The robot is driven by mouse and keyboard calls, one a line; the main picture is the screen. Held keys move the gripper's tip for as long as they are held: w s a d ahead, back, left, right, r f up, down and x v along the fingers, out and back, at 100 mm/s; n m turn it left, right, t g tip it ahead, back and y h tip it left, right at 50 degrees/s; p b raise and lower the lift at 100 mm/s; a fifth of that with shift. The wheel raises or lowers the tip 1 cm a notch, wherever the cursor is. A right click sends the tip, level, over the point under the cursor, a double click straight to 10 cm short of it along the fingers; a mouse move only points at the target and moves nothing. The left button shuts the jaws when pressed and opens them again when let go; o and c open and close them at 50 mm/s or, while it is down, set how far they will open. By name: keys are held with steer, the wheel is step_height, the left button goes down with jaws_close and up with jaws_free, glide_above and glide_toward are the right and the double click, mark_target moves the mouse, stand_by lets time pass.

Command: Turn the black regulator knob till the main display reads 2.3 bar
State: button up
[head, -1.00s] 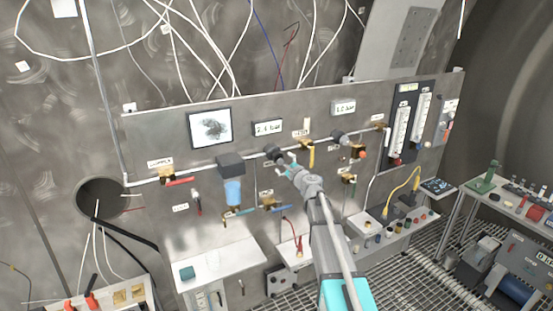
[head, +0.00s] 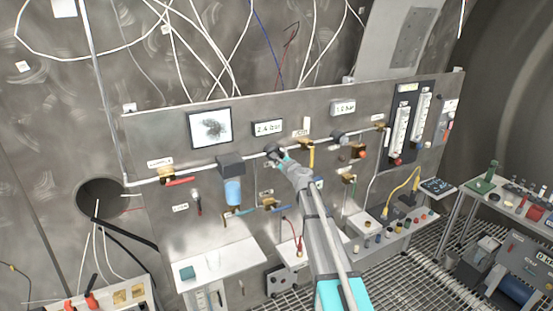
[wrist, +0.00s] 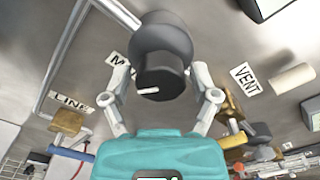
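The black regulator knob (wrist: 160,80) fills the upper middle of the wrist view, with a short white mark on its face. In the head view the knob (head: 271,151) is mostly behind my gripper (head: 282,158). In the wrist view my gripper (wrist: 160,82) has one pale finger on each side of the knob. The fingers are spread, with narrow gaps to the knob's sides, so it looks open and around the knob. The main display (head: 267,128) above the knob appears to read 2.4 bar, in small, slightly blurred digits.
A second display (head: 343,108) stands to the right. A yellow-handled valve (head: 309,150) is close right of the knob. The blue-bowled filter (head: 232,190) is to the left. In the wrist view a VENT label (wrist: 245,78) and LINE label (wrist: 72,102) flank the gripper.

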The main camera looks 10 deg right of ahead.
steer(key=c, duration=0.7)
steer(key=shift+n, duration=0.6)
steer(key=o, duration=1.1)
steer(key=shift+o, duration=0.2)
steer(key=shift+s, duration=0.15)
steer(key=v, duration=1.1)
steer(key=shift+s, duration=0.3)
steer(key=shift+d, duration=0.15)
